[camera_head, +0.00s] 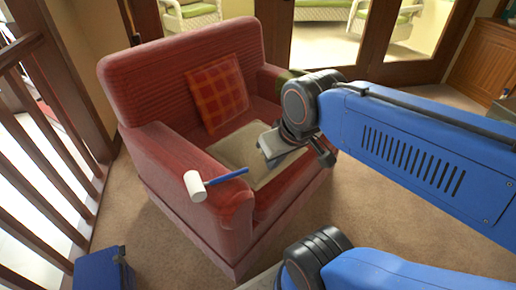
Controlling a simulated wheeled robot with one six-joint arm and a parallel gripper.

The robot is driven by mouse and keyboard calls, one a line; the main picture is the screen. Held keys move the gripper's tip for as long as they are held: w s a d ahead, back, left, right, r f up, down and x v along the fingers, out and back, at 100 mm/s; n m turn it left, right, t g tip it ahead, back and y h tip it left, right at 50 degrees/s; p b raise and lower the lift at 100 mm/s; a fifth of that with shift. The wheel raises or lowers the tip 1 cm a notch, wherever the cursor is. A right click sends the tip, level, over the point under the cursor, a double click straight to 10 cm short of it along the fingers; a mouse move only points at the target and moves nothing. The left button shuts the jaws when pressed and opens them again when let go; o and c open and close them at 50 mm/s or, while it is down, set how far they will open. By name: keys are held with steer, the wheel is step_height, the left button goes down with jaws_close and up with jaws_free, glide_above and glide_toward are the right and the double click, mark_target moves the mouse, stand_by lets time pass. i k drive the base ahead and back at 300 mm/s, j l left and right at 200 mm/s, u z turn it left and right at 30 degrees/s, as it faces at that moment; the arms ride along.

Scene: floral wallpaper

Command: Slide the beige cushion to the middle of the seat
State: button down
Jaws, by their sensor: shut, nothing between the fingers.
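The beige cushion (240,152) lies flat on the seat of the red armchair (185,78), in front of the backrest. My gripper (272,154) is over the right part of the cushion, pointing down, and looks shut and empty. It hides some of the cushion's right side. I cannot tell whether the gripper touches the cushion.
A plaid orange-red pillow (217,93) leans against the backrest. A mallet (196,186) with a white head and blue handle lies on the near armrest, its handle reaching over the seat. A blue box (103,270) stands on the floor. A wooden railing (40,130) is at left.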

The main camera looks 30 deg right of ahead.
mark_target(238, 150)
steer(key=l+u, duration=0.35)
steer(key=l, duration=0.4)
steer(key=l+u, duration=0.3)
steer(key=l, duration=0.45)
